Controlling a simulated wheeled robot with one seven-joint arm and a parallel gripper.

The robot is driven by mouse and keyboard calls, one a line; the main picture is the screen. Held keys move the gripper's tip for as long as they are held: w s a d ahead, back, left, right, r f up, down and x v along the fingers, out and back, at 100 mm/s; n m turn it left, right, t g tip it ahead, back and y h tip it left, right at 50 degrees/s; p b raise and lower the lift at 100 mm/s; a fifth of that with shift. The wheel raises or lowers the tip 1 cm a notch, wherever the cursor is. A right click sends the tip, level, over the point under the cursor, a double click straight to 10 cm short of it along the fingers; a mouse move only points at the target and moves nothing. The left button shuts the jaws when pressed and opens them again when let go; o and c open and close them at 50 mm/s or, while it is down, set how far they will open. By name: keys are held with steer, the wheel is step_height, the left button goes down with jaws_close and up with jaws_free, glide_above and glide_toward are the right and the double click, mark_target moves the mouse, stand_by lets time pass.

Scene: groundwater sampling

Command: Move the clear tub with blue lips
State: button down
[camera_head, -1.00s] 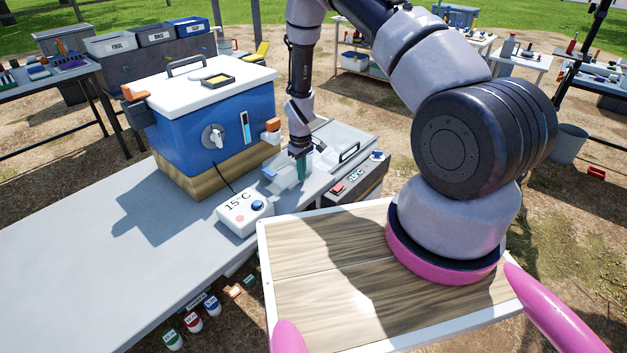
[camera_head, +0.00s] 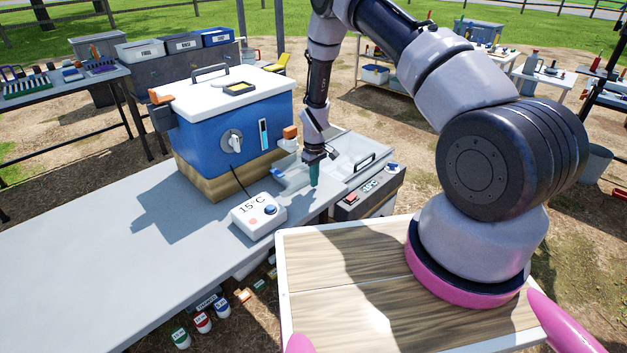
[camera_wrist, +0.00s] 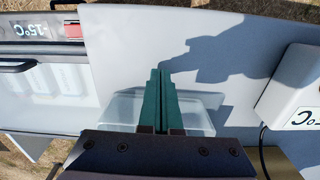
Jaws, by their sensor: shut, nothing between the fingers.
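The clear tub (camera_head: 294,181) stands on the grey bench beside the blue cooler, with a blue lip showing at its left end. My gripper (camera_head: 314,184) is at the tub's right side in the head view, pointing down, its green fingers together and empty. In the wrist view, my gripper (camera_wrist: 160,72) lies across the clear tub (camera_wrist: 122,108), whose pale walls show on both sides of the fingers. The fingers and gripper body hide its middle. I cannot tell whether the fingertips touch it.
The blue cooler (camera_head: 228,135) with a white lid stands to the left. A white 15°C box (camera_head: 258,213) sits close in front. A glass-lidded -15°C unit (camera_head: 370,188) adjoins on the right. The bench's left part is bare.

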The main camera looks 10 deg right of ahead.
steer(key=s+d+r+m+t+y, duration=0.1)
steer(key=s+d+r+m+t, duration=0.15)
steer(key=r, duration=1.85)
steer(key=s+d+r+m+t, duration=0.1)
steer(key=s+d+r+m, duration=0.25)
steer(key=r, duration=1.65)
steer(key=s+d+r+m+t, duration=0.1)
steer(key=s+r, duration=0.4)
steer(key=s, duration=0.3)
steer(key=s+d+r+m+t, duration=0.1)
steer(key=s+d+r+m, duration=0.1)
steer(key=s+r, duration=0.3)
steer(key=s+d+r+m+t+y, duration=0.1)
steer(key=s+r, duration=0.4)
steer(key=s, duration=0.6)
steer(key=shift+s+d+r+m+t, duration=0.2)
steer(key=shift+d+m+t, duration=0.15)
steer(key=shift+d+m, duration=0.15)
